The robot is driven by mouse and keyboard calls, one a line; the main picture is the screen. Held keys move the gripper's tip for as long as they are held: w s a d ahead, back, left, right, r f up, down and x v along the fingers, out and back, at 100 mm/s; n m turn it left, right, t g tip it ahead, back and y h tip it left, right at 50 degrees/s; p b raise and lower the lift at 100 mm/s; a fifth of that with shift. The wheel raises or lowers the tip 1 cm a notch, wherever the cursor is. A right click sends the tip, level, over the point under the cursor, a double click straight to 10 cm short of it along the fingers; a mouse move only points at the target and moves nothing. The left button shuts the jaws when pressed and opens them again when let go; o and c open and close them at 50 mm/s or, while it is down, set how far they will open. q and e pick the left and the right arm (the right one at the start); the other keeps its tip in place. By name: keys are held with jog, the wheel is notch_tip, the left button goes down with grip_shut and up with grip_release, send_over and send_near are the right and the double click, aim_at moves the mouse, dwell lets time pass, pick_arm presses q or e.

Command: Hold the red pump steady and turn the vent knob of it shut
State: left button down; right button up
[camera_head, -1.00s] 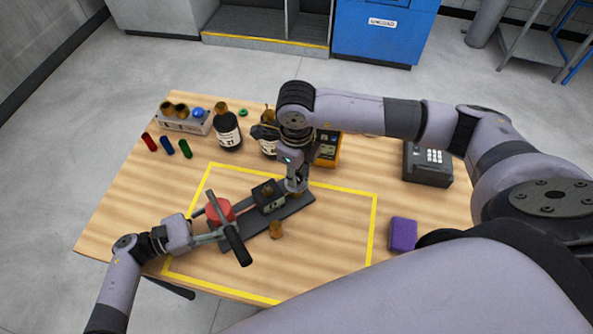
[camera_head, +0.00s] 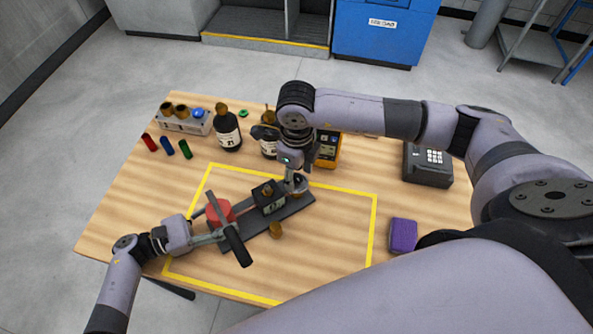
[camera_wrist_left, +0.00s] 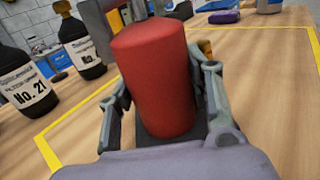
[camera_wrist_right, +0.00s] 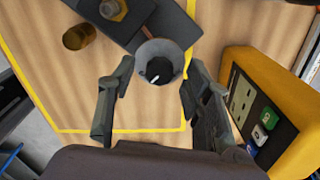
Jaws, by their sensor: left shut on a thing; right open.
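The red pump has a red cylinder (camera_head: 221,212) at the left end of a dark base plate (camera_head: 268,228), inside the yellow outline. My left gripper (camera_head: 222,226) is shut around this cylinder. In the left wrist view its fingers flank the red cylinder (camera_wrist_left: 165,85). At the plate's other end is a grey round part (camera_head: 298,184). In the right wrist view it carries the black vent knob (camera_wrist_right: 159,70) with a white pointer mark. My right gripper (camera_wrist_right: 155,92) is open from above, with one finger on each side of the knob and gaps visible. A dark box (camera_head: 268,197) sits mid-plate.
A yellow meter (camera_head: 328,148) stands close to my right gripper. Dark bottles (camera_head: 228,130) stand behind the plate. A small brass piece (camera_head: 275,230) lies in front of it. A purple block (camera_head: 403,235) lies to the right; the outlined area between is clear.

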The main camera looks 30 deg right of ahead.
aim_at(297, 177)
notch_tip(297, 177, up, 12)
dwell(0.5)
pick_arm(q)
jog(key=c, duration=0.7)
grip_release()
